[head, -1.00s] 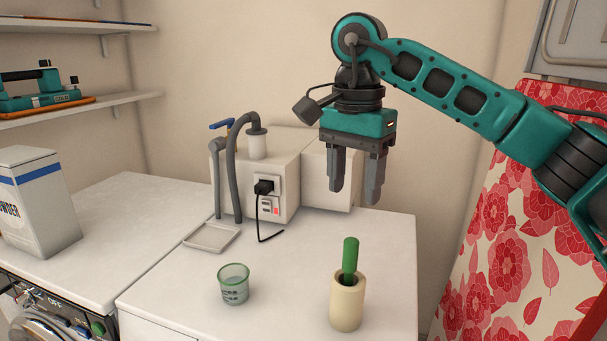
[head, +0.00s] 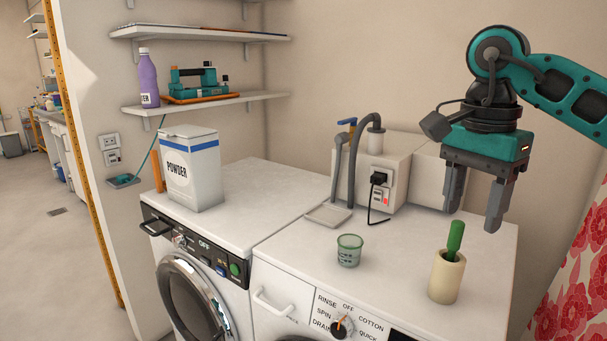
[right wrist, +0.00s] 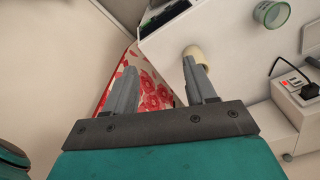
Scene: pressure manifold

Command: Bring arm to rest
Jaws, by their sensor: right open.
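My right gripper (head: 473,206) hangs open and empty above the right rear of the white washer top, fingers pointing down. Its two grey fingers show apart in the right wrist view (right wrist: 162,90). The teal right arm (head: 560,85) comes in from the right edge. Below and in front of the gripper, a cream cup (head: 446,279) stands upright with a green-handled tool (head: 455,240) in it. My left gripper does not show.
A green-rimmed beaker (head: 349,252) and a shallow tray (head: 328,215) are on the washer top (head: 400,260). A powder box (head: 192,170) stands on the left machine. Shelves (head: 195,103) hang behind.

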